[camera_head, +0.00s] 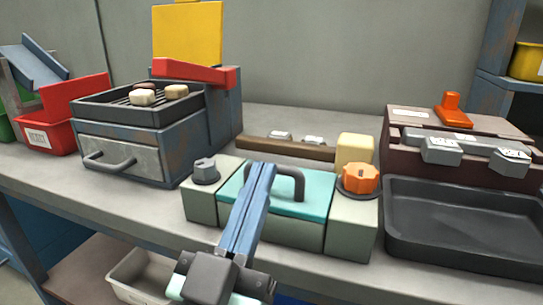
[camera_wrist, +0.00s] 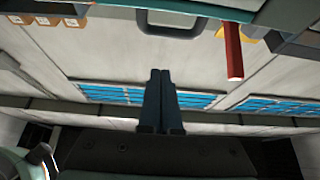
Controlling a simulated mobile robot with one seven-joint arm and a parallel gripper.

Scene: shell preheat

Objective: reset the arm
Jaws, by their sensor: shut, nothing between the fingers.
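My gripper (camera_head: 264,168) is shut and empty. In the head view its long blue fingers point up and away, in front of the teal-lidded box (camera_head: 312,208). They overlap the left part of its lid in the picture; I cannot tell whether they touch it. In the wrist view the two dark fingers of my gripper (camera_wrist: 160,74) lie side by side with nothing between them. A grey handle (camera_wrist: 170,22) shows beyond their tips.
A grill (camera_head: 140,130) with several pieces on its rack stands at left, beside a red bin (camera_head: 75,115). An orange knob (camera_head: 361,178) is on the box's right end. A dark empty tray (camera_head: 465,225) and a brown case (camera_head: 405,150) are at right. A shelf lies below the bench.

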